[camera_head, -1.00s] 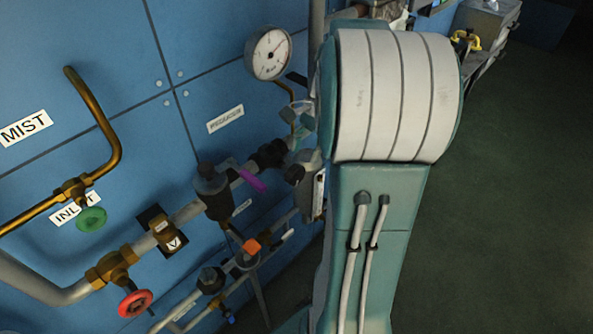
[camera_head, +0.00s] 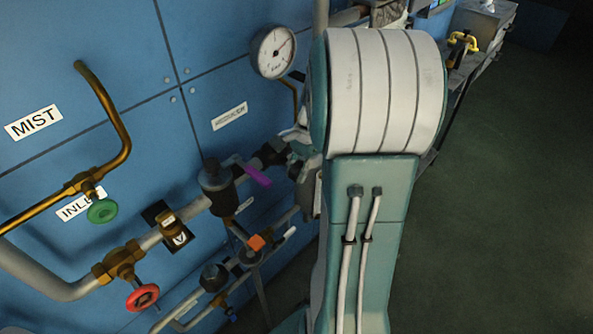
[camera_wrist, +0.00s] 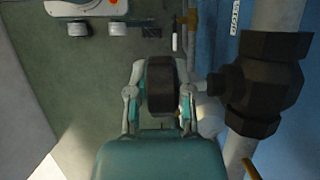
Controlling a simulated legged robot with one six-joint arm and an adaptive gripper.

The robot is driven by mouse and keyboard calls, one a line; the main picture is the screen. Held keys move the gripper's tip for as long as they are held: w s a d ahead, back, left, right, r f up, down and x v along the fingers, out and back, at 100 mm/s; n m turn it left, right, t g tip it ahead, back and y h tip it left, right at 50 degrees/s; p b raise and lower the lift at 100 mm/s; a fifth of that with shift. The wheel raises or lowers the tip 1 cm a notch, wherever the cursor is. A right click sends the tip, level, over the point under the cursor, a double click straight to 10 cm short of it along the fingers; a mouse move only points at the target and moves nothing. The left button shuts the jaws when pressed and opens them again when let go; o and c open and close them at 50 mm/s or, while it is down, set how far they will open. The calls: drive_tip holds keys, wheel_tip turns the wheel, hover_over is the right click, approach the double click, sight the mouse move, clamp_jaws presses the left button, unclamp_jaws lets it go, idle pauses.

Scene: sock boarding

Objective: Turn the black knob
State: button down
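The black knob (camera_wrist: 160,86) sits between the two fingers of my gripper (camera_wrist: 161,78) in the wrist view. One finger lies close along each side of it, and the fingers look closed in on it. The right finger is between the knob and a dark valve body (camera_wrist: 262,84) on a grey pipe. In the head view my gripper (camera_head: 297,138) is at the pipe by the blue wall, largely hidden behind my arm. The knob cannot be made out there.
A pressure gauge (camera_head: 272,52) is on the wall above. A purple lever (camera_head: 257,176), an orange knob (camera_head: 256,242), a red handwheel (camera_head: 142,297) and a green handwheel (camera_head: 102,211) are on pipes to the left. The floor (camera_head: 500,200) at right is clear.

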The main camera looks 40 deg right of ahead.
drive_tip(key=shift+y, duration=0.3)
drive_tip(key=c, duration=0.5)
unclamp_jaws()
drive_tip(key=shift+d, duration=0.1)
drive_tip(key=v, duration=1.2)
drive_tip(key=shift+w+f, duration=0.1)
